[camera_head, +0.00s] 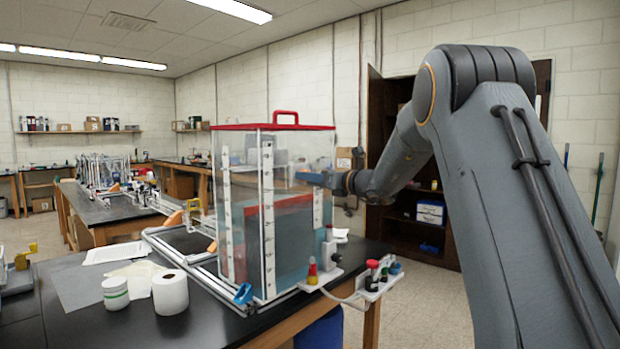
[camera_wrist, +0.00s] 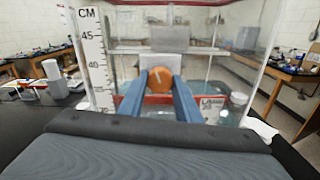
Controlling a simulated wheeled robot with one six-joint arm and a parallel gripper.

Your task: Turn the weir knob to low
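The weir knob (camera_wrist: 160,80) appears in the wrist view as a round orange-brown knob with a small pale mark, in front of a light plate on the clear tank. The mark is too small to read as a setting. My gripper (camera_wrist: 161,76) has its two blue fingers on either side of the knob. They are apart, and no clear gap shows between them and the knob. I cannot tell whether they press on it. In the head view my gripper (camera_head: 316,178) reaches to the right side of the tank (camera_head: 284,127), and the knob is hidden there.
The tank has a red lid with a handle and stands on a black bench. A CM scale (camera_wrist: 95,60) is left of the knob. Small bottles (camera_head: 374,272) sit on a low side shelf. A paper roll (camera_head: 170,293) and a white jar (camera_head: 116,294) stand at front left.

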